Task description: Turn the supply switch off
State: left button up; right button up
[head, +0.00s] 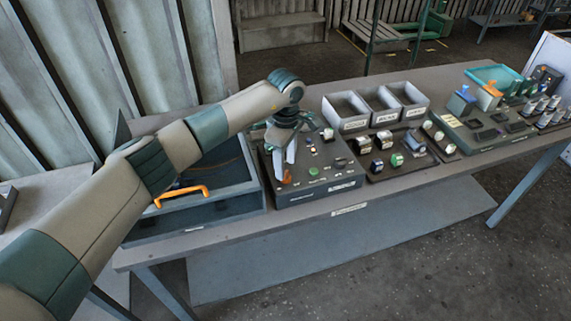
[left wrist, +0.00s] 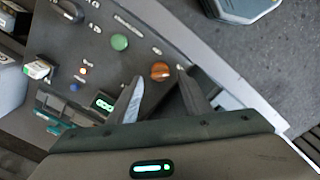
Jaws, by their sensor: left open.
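A dark control panel (head: 320,188) stands on the bench and carries several knobs and buttons. An orange-brown knob (left wrist: 160,70), likely the supply switch, sits near one edge of it. In the head view an orange part (head: 286,178) shows just below my left fingertips. My left gripper (head: 283,158) points down over the panel's left part, open and empty. In the left wrist view its fingers (left wrist: 165,80) stand on either side of the knob, apart from it as far as I can tell. The knob's setting is too small to read. My right gripper is not in view.
Labelled bins (head: 356,125) and a tray of parts (head: 375,177) are to the right.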

aim_at(286, 173)
pick_arm(q)
jog(key=shift+f+p, duration=0.45)
jog(key=shift+f, duration=1.15)
jog(key=shift+c, duration=0.2)
jog(key=c, duration=1)
